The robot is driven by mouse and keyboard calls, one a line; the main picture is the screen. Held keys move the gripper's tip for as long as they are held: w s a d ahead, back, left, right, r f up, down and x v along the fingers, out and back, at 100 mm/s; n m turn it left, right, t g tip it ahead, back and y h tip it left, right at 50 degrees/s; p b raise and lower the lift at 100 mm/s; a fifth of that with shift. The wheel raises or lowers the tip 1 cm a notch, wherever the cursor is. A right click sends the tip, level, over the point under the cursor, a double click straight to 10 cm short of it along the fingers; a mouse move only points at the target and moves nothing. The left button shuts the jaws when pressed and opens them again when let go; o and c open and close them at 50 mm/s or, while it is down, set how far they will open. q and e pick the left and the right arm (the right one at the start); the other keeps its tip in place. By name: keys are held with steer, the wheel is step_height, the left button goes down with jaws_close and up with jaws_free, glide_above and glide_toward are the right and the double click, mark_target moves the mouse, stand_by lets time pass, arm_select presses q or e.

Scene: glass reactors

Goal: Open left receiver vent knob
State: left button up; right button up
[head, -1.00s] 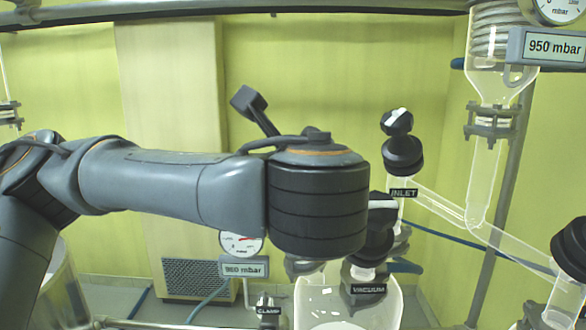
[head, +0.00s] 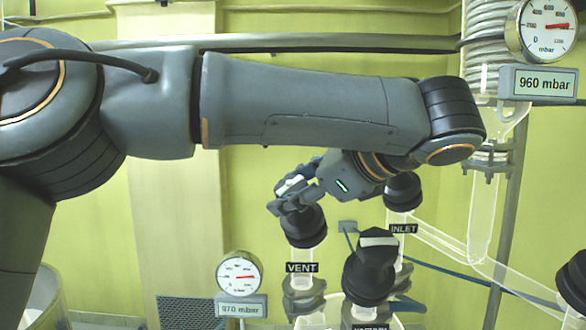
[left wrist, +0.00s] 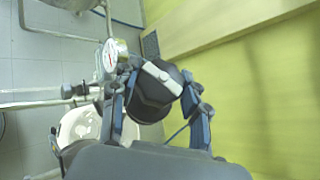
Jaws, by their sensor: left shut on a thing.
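The vent knob (head: 305,228) is black with a white bar on top and stands above the "VENT" label (head: 301,268) on a glass stem. My left gripper (head: 293,194) reaches it from above and right in the head view and is shut on it. In the left wrist view the knob (left wrist: 153,96) sits between the two fingers of the gripper (left wrist: 162,84), its white bar running diagonally. The fingers hide part of the knob's top in the head view. My right gripper is not in view.
The vacuum knob (head: 370,270) stands close in front and right. The inlet knob (head: 403,193) is just behind my gripper. A round gauge (head: 239,274) with a "970 mbar" display (head: 241,307) is at lower left. Glass tubing (head: 450,247) runs to the right.

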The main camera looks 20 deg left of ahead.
arm_select(q)
steer(key=n+g+p, duration=0.2)
steer(key=p, duration=0.2)
steer(key=n+g+h+p, duration=0.1)
steer(key=n+g+p, duration=0.1)
steer(key=p, duration=0.3)
steer(key=n+g+h+p, duration=0.1)
steer(key=n+g+p, duration=0.1)
steer(key=p, duration=0.3)
steer(key=shift+w+r+g, duration=0.1)
steer(key=shift+r+g, duration=0.15)
steer(key=shift+g, duration=0.15)
steer(key=shift+f+n+g+h+p, duration=0.2)
steer(key=shift+n+g+h+p, duration=0.1)
steer(key=shift+n+g+h, duration=0.45)
steer(key=n+g+h, duration=0.2)
steer(key=n+h, duration=0.1)
steer(key=n, duration=0.1)
steer(key=shift+f, duration=0.15)
steer(key=n+h, duration=0.1)
steer(key=h, duration=0.1)
steer(key=n+g+h, duration=0.1)
steer(key=n+h, duration=0.1)
steer(key=shift+a+f+g, duration=0.1)
steer(key=shift+g, duration=0.15)
steer(key=shift+n+h, duration=1.55)
steer(key=shift+h, duration=0.3)
steer(key=shift+h, duration=0.3)
steer(key=o, duration=1.2)
steer(key=shift+c, duration=0.2)
